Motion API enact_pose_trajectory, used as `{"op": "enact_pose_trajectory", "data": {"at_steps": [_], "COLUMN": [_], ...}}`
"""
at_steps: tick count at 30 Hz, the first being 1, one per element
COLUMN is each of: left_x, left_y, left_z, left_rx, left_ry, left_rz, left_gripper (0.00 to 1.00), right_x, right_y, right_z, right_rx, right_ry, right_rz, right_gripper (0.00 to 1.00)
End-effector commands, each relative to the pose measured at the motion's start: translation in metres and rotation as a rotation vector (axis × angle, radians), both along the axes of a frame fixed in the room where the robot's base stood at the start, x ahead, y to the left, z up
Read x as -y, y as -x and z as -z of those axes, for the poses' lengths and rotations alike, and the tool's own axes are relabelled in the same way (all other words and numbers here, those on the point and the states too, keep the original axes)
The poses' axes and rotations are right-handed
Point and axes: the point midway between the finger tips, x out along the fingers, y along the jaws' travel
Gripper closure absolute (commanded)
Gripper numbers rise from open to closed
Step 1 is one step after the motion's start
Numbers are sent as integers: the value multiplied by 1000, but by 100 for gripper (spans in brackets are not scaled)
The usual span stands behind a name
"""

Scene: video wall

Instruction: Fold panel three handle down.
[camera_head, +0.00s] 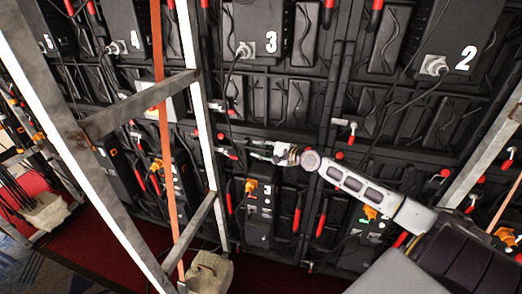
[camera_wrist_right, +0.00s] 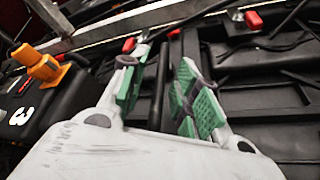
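Panel three is a black unit marked with a white 3 (camera_head: 258,48) on the video wall; a smaller black box (camera_head: 258,225) below also carries a 3. Small red-tipped metal handles sit on the wall; one red-tipped handle (camera_head: 228,154) lies just left of my right gripper (camera_head: 258,151). In the right wrist view, my right gripper (camera_wrist_right: 160,95) has its green finger pads apart, with a dark wall rib behind the gap. Red-and-metal handle parts (camera_wrist_right: 131,46) show beyond the fingertips. I cannot tell whether the fingers touch a handle. My left gripper is not in view.
A metal frame with a white upright (camera_head: 197,85) and crossbar stands close in front of the wall at left. An orange strap (camera_head: 160,100) hangs there. Sandbags (camera_head: 208,272) rest at its base. Cables hang from panels two and three.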

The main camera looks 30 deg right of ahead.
Motion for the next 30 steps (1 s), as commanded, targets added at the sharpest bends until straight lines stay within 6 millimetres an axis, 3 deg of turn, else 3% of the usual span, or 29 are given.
{"op": "enact_pose_trajectory", "data": {"at_steps": [3,10,30], "left_x": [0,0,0], "left_y": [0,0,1], "left_z": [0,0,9], "left_rx": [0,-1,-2], "left_ry": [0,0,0], "left_rz": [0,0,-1], "left_gripper": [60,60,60], "right_x": [0,0,0], "right_y": [0,0,1], "right_z": [0,0,5], "right_rx": [0,0,37], "right_ry": [0,0,43], "right_rz": [0,0,0], "right_gripper": [70,100,100]}}
